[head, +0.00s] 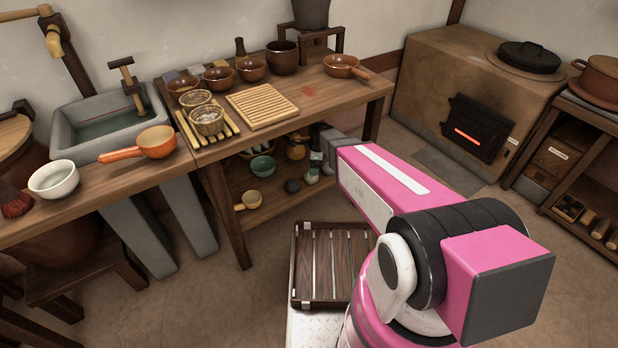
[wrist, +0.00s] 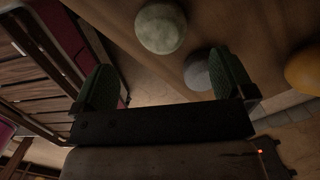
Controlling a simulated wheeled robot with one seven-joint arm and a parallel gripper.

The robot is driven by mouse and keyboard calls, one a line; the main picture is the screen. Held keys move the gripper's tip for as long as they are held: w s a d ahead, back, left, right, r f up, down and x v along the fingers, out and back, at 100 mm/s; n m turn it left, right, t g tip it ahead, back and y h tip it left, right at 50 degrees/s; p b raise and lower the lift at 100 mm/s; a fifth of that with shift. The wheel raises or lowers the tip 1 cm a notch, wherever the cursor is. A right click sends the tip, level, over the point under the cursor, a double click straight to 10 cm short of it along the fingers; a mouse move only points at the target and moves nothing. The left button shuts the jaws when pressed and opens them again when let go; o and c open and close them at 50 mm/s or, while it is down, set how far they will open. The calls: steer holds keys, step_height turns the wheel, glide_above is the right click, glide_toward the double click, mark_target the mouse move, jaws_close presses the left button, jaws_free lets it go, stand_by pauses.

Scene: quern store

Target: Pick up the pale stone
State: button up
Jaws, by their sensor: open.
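The pale stone (wrist: 161,28) is a rounded, greyish-cream lump on a brown wooden surface, at the top of the wrist view. My gripper (wrist: 163,82) has its two green-padded fingers wide apart with nothing held between them. The pale stone lies beyond the fingertips, roughly in line with the gap, and appears apart from them. A grey stone (wrist: 196,71) lies close to the right finger, which partly covers it; I cannot tell whether they touch. In the head view my arm reaches to the table's lower shelf, and I cannot surely pick out the pale stone there.
An orange rounded object (wrist: 305,68) is at the wrist view's right edge. The tabletop (head: 345,92) is above. A slatted wooden tray (head: 318,303) is below, near my base.

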steer(key=f, duration=0.5)
steer(key=a+f, duration=0.1)
steer(key=f, duration=0.2)
steer(key=shift+w+f, duration=0.1)
steer(key=c, duration=1.2)
